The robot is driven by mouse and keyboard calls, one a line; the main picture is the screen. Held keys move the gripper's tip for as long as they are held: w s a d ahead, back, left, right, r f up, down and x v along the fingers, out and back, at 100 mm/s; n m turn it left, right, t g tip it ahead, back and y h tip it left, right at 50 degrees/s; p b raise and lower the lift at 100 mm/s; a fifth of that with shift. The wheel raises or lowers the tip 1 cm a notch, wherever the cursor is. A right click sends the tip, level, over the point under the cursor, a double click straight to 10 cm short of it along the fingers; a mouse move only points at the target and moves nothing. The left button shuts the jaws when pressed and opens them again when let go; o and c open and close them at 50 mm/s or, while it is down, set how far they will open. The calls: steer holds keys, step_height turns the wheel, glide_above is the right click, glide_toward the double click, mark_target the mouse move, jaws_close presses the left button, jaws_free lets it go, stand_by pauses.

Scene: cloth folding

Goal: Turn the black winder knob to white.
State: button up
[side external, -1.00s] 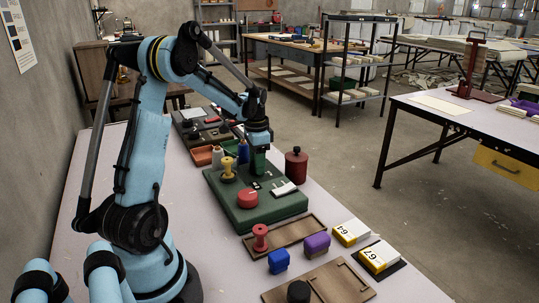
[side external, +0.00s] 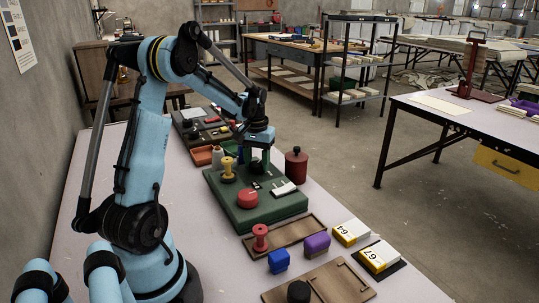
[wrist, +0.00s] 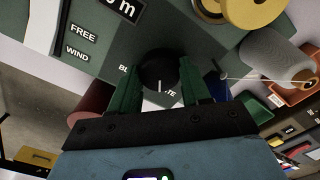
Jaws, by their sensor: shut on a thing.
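The black winder knob (wrist: 160,62) is round and sits on the green winder box (wrist: 52,22), with a short white pointer line on its near side. In the wrist view the line points down, beside the letters "TE" of a partly hidden label. The letters "BL" show left of the knob; the rest is covered. My gripper (wrist: 161,80) has its green fingers on either side of the knob and is shut on it.
On the box stand a yellow spool (side external: 228,170) and a red round part (side external: 247,199). A dark red canister (side external: 296,165) stands close right of my gripper. A grey thread cone (wrist: 278,62) and an orange tray (side external: 202,155) are nearby. Wooden trays and blocks lie nearer.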

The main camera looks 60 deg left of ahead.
mark_target(257, 163)
steer(key=shift+n, duration=1.1)
steer(key=o, duration=1.1)
steer(key=shift+r, duration=0.15)
step_height(257, 163, up, 12)
steer(key=shift+f, duration=0.1)
steer(key=s+d+f+m+t, duration=0.1)
steer(key=d+m+t, duration=0.1)
steer(key=d, duration=0.7)
steer(key=s+d+f+m+t, duration=0.1)
steer(key=s+d+m+t, duration=0.1)
steer(key=d+m, duration=0.3)
steer(key=s+d+f+m+t, duration=0.1)
steer(key=d+m+t, duration=0.2)
steer(key=d, duration=1)
steer(key=shift+s+d+f+m, duration=0.1)
steer(key=shift+s+d+m, duration=0.25)
steer(key=shift+m, duration=0.15)
